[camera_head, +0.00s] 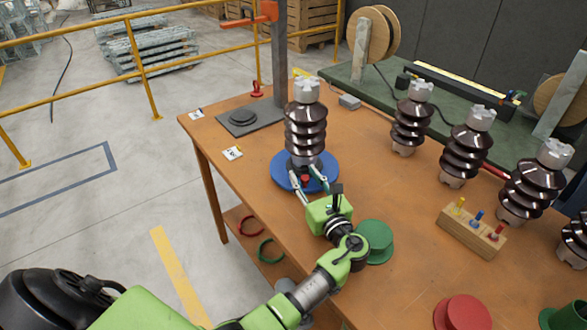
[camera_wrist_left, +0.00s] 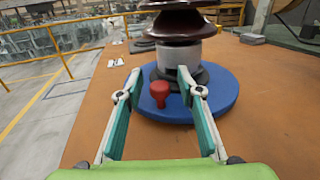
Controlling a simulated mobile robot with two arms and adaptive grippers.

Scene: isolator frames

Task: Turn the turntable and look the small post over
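The small post (camera_head: 305,128), a dark brown ribbed insulator with a grey metal cap and base, stands upright on the blue turntable (camera_head: 284,180) near the table's left side. The turntable (camera_wrist_left: 228,98) and the post's lower part (camera_wrist_left: 180,52) fill the upper middle of the left wrist view. A red knob (camera_wrist_left: 159,93) stands on the turntable's near edge. My left gripper (camera_head: 308,187) is open, its fingers reaching over the near edge, one on each side of the knob. Gaps show between knob and fingers in the left wrist view. My right gripper is not in view.
Several similar brown insulators, one of them here (camera_head: 463,153), stand along the right. A wooden block with coloured pegs (camera_head: 472,232), a green round piece (camera_head: 376,240) and a red one (camera_head: 462,312) are nearby. A grey stand (camera_head: 279,60) rises behind the post.

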